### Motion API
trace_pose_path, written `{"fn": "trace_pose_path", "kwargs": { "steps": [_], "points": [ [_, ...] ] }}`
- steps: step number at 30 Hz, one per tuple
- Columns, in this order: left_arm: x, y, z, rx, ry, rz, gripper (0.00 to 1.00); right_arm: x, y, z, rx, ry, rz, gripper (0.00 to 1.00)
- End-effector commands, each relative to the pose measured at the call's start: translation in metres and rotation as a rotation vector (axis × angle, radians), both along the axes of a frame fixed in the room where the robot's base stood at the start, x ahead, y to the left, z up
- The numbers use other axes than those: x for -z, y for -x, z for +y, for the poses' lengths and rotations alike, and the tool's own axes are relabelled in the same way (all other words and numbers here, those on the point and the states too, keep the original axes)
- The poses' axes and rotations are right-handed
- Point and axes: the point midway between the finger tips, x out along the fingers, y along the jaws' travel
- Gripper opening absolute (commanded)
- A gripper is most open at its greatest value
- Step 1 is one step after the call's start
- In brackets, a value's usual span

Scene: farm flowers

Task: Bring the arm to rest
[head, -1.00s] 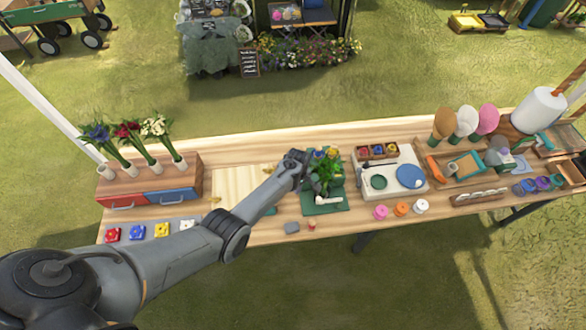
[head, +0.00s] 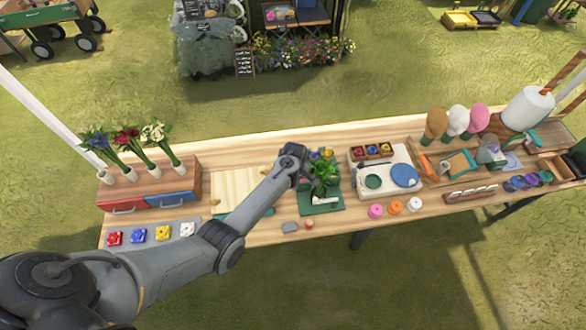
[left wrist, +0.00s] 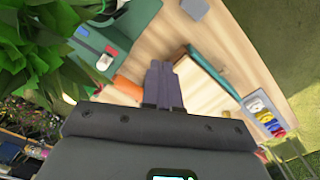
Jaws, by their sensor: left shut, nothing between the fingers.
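My left arm comes in from the left in the head view and reaches over the middle of the wooden table (head: 262,232). My left gripper (head: 304,182) is beside the left edge of a leafy green plant (head: 325,174), which stands on a dark green mat (head: 327,208). In the left wrist view the dark fingers (left wrist: 162,84) are together with nothing between them. The plant's leaves (left wrist: 45,50) fill the upper left there, apart from the fingers. My right gripper is not in view.
A drawer box (head: 150,190) with flower vases stands at the left. Coloured flower blocks (head: 138,236) lie at the front left. A pale board (head: 238,187) lies behind my forearm. A white station (head: 388,172) stands right of the plant.

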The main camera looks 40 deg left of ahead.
Motion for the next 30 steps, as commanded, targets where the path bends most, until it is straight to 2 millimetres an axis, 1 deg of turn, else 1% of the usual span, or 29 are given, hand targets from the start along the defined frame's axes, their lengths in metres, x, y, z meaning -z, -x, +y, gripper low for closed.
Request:
{"fn": "trace_pose_path", "kwargs": {
  "steps": [4,6,8,11,14,15,17,18,20,21,23,25,27,29,30],
  "points": [
    [0.001,0.001,0.0,0.0,0.0,0.002,0.0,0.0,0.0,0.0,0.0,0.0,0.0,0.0],
    [0.006,0.006,0.0,0.0,0.0,0.01,0.0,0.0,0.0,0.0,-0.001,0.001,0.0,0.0],
    [0.014,0.015,0.0,0.0,-0.001,0.026,0.0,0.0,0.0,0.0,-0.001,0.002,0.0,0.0],
    [0.036,0.042,0.002,-0.001,-0.002,0.071,0.0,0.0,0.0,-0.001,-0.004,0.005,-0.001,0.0],
    [0.068,0.086,0.004,0.002,-0.009,0.141,0.0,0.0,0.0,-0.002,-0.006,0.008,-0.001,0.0],
    [0.082,0.109,0.006,0.006,-0.015,0.172,0.0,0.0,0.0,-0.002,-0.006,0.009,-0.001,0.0],
    [0.101,0.148,0.01,0.017,-0.032,0.209,0.0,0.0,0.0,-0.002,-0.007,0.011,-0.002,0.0],
    [0.109,0.172,0.012,0.032,-0.044,0.221,0.0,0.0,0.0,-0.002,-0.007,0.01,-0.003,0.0],
    [0.114,0.203,0.014,0.062,-0.061,0.224,0.0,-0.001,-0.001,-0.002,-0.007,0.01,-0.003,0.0],
    [0.113,0.221,0.013,0.094,-0.072,0.22,0.0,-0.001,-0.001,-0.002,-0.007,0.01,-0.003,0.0],
    [0.107,0.245,0.01,0.164,-0.08,0.208,0.0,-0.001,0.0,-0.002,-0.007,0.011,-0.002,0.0],
    [0.093,0.266,0.002,0.267,-0.083,0.186,0.0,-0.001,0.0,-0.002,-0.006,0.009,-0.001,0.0],
    [0.073,0.282,-0.01,0.382,-0.08,0.154,0.0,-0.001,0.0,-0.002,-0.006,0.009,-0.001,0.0],
    [0.052,0.292,-0.021,0.486,-0.077,0.121,0.0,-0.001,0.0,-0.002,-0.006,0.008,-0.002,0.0],
    [0.037,0.297,-0.029,0.561,-0.074,0.098,0.0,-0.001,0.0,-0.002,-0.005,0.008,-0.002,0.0]
  ]
}}
